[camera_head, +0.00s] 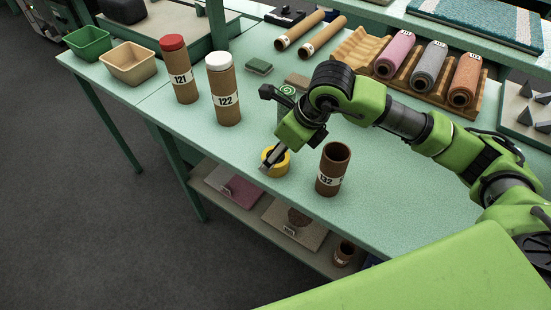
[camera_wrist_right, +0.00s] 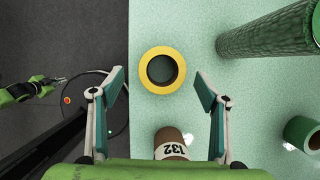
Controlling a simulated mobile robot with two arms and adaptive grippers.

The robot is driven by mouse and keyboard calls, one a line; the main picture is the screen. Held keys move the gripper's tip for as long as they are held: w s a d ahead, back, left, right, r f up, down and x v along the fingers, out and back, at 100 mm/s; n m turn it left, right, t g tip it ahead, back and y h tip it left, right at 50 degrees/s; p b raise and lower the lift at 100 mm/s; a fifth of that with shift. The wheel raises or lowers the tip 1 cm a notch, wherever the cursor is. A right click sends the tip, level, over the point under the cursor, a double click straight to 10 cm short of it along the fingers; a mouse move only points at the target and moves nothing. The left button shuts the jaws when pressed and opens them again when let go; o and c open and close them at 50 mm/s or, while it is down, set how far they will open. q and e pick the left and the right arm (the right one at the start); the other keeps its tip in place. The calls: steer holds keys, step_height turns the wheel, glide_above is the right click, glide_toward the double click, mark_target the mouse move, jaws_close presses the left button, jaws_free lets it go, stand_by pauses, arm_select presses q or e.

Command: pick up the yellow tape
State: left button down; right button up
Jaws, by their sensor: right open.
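The yellow tape (camera_head: 284,168) is a ring lying flat on the light green table near its front edge. My right gripper (camera_head: 268,164) is above it and partly hides it in the head view. In the right wrist view the tape (camera_wrist_right: 144,70) lies between and slightly beyond the spread fingertips of my right gripper (camera_wrist_right: 160,86), apart from both. That gripper is open and empty. What seems to be my left gripper (camera_wrist_right: 60,79) shows small at the left of the right wrist view, over the dark floor; its jaws are too small to judge.
A brown tube marked 132 (camera_head: 333,170) stands right beside the tape. Tubes 121 (camera_head: 181,77) and 122 (camera_head: 224,95) stand farther left. Yarn rolls lie on a wooden rack (camera_head: 480,103) behind my right arm. The table's front edge is close to the tape.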

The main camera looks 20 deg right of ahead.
steer(key=p+x, duration=0.1)
steer(key=x, duration=0.3)
steer(key=shift+w+d+f, duration=0.1)
steer(key=shift+w, duration=0.05)
steer(key=c, duration=1.2)
